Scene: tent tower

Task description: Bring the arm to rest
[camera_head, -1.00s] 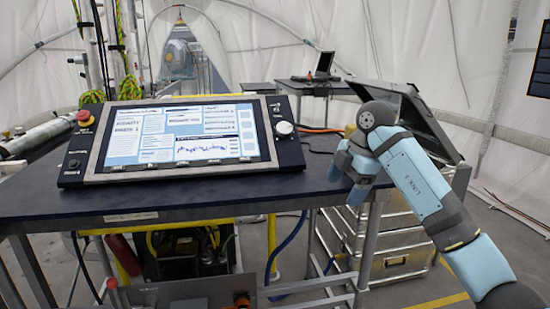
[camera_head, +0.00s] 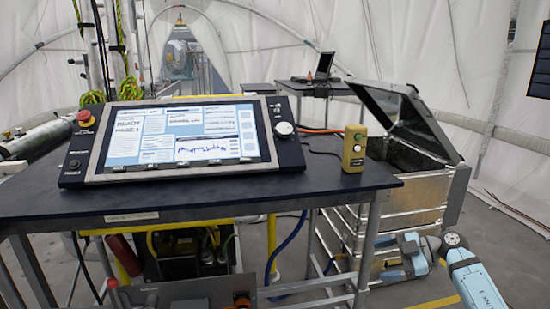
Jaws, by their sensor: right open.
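My right gripper (camera_head: 386,260) is light blue and grey, low at the right of the head view, in front of the metal crate and below the tabletop's level in the picture. It is open, and I see nothing between its fingers. My right arm (camera_head: 478,284) comes in from the bottom right corner with its elbow bent. My left gripper is out of view.
A dark table (camera_head: 240,194) carries a tilted control panel (camera_head: 182,138) and an upright yellow button box (camera_head: 354,148). An open-lidded metal crate (camera_head: 422,190) stands right of the table. Behind is a small table with a laptop (camera_head: 323,66).

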